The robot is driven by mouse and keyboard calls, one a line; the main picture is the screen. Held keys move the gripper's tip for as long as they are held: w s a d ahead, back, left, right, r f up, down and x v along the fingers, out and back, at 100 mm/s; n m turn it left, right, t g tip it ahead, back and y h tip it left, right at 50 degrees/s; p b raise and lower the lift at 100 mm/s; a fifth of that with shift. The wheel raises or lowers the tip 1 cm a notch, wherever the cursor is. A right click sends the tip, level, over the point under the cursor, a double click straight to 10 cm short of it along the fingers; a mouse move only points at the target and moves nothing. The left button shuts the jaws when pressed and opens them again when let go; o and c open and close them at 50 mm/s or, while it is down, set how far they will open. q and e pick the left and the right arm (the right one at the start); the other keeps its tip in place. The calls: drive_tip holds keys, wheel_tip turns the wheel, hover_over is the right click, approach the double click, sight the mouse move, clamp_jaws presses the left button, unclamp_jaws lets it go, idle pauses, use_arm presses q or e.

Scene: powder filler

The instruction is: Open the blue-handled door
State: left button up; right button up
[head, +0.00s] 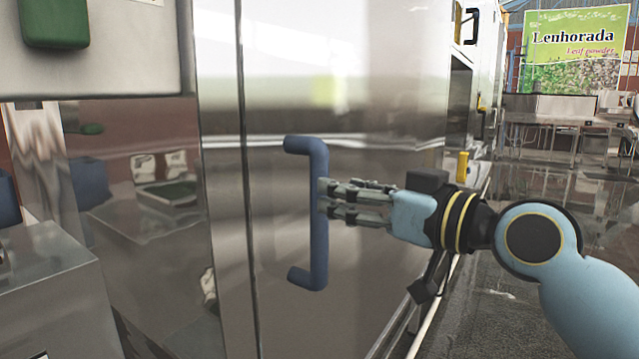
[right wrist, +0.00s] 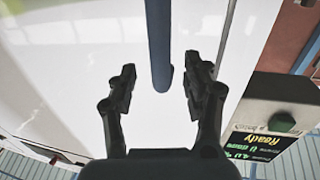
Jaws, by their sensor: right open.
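The blue handle (head: 318,220) is a vertical bar on a shiny steel door (head: 370,110), which looks closed against its frame. My right gripper (head: 325,198) reaches in from the right, with its fingertips at the middle of the bar. In the right wrist view the blue handle (right wrist: 158,45) runs between the two open fingers (right wrist: 163,75), with a gap on each side. The fingers are not closed on it. My left gripper is in neither view.
A control panel with a green button (right wrist: 282,122) and a lit display (right wrist: 255,150) shows in the right wrist view. A steel cabinet (head: 45,290) stands at the lower left. Open floor (head: 490,290) lies to the right, with tables (head: 550,115) farther back.

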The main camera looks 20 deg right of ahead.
drive_tip(key=x, duration=0.6)
drive_tip(key=shift+p, duration=0.3)
clamp_jaws()
drive_tip(key=shift+d, duration=0.1)
idle(0.5)
